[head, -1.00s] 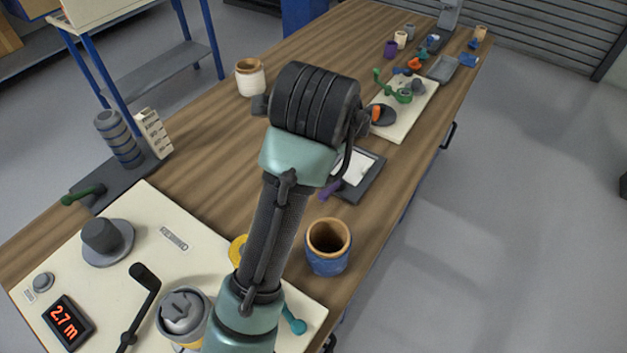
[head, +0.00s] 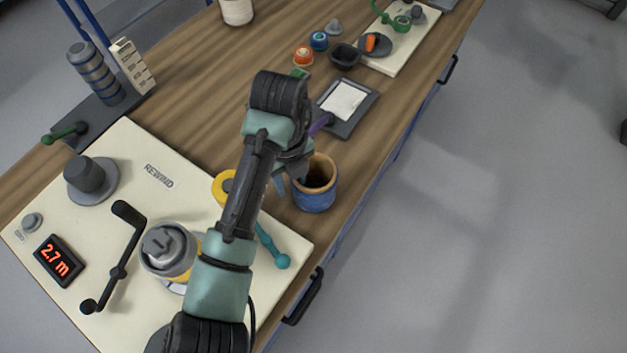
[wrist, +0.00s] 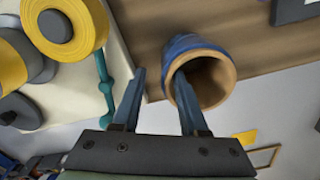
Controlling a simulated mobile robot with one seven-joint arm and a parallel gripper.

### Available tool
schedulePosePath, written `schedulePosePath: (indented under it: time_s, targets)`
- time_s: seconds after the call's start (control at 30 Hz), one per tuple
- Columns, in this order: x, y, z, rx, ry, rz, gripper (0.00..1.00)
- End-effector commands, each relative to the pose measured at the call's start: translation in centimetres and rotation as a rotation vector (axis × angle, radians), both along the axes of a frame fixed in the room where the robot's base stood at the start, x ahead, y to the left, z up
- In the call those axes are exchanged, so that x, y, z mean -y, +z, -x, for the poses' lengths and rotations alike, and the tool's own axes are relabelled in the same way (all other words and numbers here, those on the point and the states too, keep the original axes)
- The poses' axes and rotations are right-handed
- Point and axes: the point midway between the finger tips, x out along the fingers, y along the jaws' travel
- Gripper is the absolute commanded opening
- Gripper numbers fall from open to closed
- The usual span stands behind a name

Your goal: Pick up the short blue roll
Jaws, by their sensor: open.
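The short blue roll (head: 315,197) stands on the wooden table near its right edge, with a tan rim and a hollow dark core. It also shows in the wrist view (wrist: 188,45), its open end facing the camera. My gripper (wrist: 160,73) is open, with nothing clamped. In the wrist view one finger overlaps the roll's mouth and the other is left of its wall; I cannot tell whether the first is inside the core. In the head view my gripper (head: 291,182) is at the roll's left side, partly hidden by my arm.
The cream rewind board (head: 140,195) lies left, with a crank (head: 127,245), a yellow roll (head: 222,187) and a teal handle (head: 275,250). A dark framed tray (head: 350,125) lies behind the blue roll. The table edge and open floor are right.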

Motion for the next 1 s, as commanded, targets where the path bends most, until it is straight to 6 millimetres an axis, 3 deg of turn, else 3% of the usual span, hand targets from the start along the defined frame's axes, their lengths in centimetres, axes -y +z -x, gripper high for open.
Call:
schedulePosePath:
  time_s: [0.4,0.67,0.9,1.0]
  targets:
    - [0.8,-5.0,-0.1,-0.001,-0.001,0.000,0.43]
    - [0.8,-5.3,-0.1,0.001,-0.001,-0.001,0.43]
    - [0.8,-5.3,-0.1,0.001,-0.001,-0.001,0.01]
    - [0.8,-5.3,-0.1,0.001,-0.001,-0.001,0.00]
